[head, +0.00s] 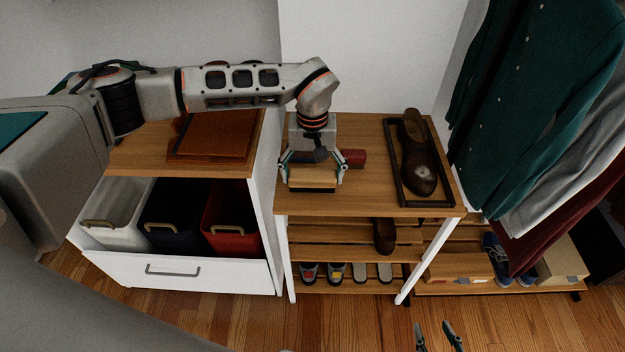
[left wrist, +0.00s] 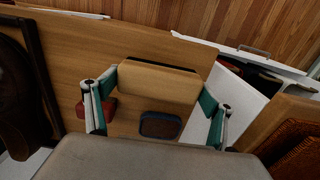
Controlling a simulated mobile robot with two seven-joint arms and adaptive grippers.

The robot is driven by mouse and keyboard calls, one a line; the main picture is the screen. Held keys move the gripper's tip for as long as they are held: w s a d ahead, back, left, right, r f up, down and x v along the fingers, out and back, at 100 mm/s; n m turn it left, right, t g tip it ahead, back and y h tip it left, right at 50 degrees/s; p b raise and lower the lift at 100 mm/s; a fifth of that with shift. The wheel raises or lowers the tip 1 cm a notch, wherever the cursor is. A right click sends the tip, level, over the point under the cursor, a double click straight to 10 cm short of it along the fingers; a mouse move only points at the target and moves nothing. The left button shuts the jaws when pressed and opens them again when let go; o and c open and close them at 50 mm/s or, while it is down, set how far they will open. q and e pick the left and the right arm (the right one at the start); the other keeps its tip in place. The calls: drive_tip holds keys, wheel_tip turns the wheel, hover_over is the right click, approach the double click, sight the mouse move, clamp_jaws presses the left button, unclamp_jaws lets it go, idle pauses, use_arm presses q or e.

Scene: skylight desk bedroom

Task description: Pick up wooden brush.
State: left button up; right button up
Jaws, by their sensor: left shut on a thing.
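The wooden brush (head: 313,178) is a light wood block with a dark underside, over the top of the wooden rack. My left gripper (head: 313,172) points down and is shut on it, one finger at each end. In the left wrist view the brush (left wrist: 157,82) lies between the teal fingertips of my left gripper (left wrist: 157,92). I cannot tell whether its underside touches the rack top. My right gripper (head: 437,338) shows only as two fingertips at the bottom edge, spread apart with nothing visible between them.
A red tin (head: 355,158) and a dark blue-rimmed item (left wrist: 160,125) are close to the brush. A brown shoe (head: 417,160) sits in a dark tray (head: 398,175) on the right. Hanging clothes (head: 535,90) are further right. An open drawer (head: 190,268) with bins is at left.

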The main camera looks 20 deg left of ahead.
sight(313, 173)
use_arm(q)
wheel_tip(313, 173, up, 18)
drive_tip(key=shift+f, duration=0.2)
drive_tip(key=shift+o, duration=1.4)
drive_tip(key=shift+w+p, duration=0.1)
drive_tip(key=shift+p, duration=0.2)
